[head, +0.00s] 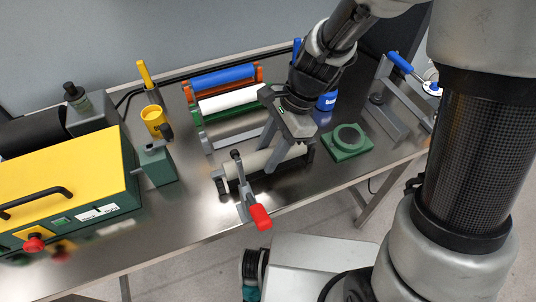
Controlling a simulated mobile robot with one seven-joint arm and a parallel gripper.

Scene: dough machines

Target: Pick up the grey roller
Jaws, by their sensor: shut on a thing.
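The grey roller (252,165) is a pale grey-beige cylinder lying near the front edge of the steel table. Its dark end pieces show at both ends, and a grey bracket with a red-handled lever (260,216) stands at its left end. My gripper (271,160) comes down from above with its fingers around the roller, right of its middle, and is shut on it. The gripper body and fingers hide part of the roller. I cannot tell whether the roller is clear of its supports.
Behind are a blue roller (222,76) in an orange frame and a white roller (229,100) in a green frame. A green ring block (347,141) is close on the right. A yellow-topped machine (65,180) fills the left. A grey frame with a blue handle (400,62) stands far right.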

